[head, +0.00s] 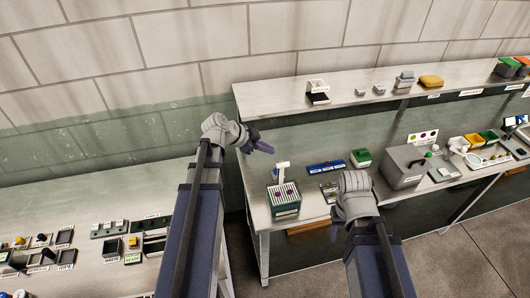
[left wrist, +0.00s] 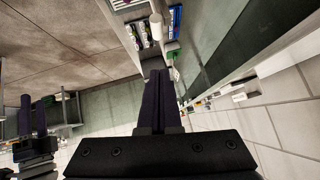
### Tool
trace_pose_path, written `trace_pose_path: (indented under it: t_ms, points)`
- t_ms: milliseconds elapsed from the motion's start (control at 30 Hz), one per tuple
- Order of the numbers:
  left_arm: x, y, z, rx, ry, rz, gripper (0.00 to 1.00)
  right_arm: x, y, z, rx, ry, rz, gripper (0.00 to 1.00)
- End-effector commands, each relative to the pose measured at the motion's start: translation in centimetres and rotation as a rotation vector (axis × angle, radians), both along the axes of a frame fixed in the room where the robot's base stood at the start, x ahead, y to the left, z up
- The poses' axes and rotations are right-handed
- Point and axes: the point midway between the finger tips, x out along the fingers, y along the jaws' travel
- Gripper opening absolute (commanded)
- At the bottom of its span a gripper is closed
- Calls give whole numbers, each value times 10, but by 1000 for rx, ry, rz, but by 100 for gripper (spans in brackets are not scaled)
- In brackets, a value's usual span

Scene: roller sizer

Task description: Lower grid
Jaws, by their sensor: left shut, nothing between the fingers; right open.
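A green box with a white slatted grid (head: 284,194) on top stands near the left end of the workbench. A white upright post with a short arm (head: 282,169) rises at its back edge. My left gripper (head: 264,147) is shut and empty above the bench, behind and left of the box, apart from it. Its closed dark fingers (left wrist: 160,95) also show in the left wrist view. My right gripper (head: 335,229) is open, low at the bench's front edge, right of the box; its fingers are mostly hidden by the wrist.
A blue strip (head: 325,167), a green-topped box (head: 361,157) and a large grey box (head: 404,167) stand farther right on the bench (head: 255,180). A shelf (head: 260,97) with small items runs behind. A second table (head: 60,205) with trays is at left.

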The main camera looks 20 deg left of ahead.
Motion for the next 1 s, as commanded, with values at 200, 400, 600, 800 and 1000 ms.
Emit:
trace_pose_path:
  t_ms: [200, 400, 600, 800, 1000]
  points:
    - [25, -24, -40, 0, 0, -3, 0, 1, 0, -40, 1, -2, -3, 50]
    - [37, -33, -65, -1, 1, 1, 0, 1, 0, -65, 0, -2, 2, 50]
    - [39, -30, -80, -1, 1, 0, 0, 1, 0, -80, -1, -2, 6, 50]
    - [40, -30, -86, -1, 1, 0, 0, 1, 0, -86, -1, -2, 8, 50]
    - [40, -30, -85, -1, 1, 0, 0, 1, 0, -85, -1, -2, 8, 50]
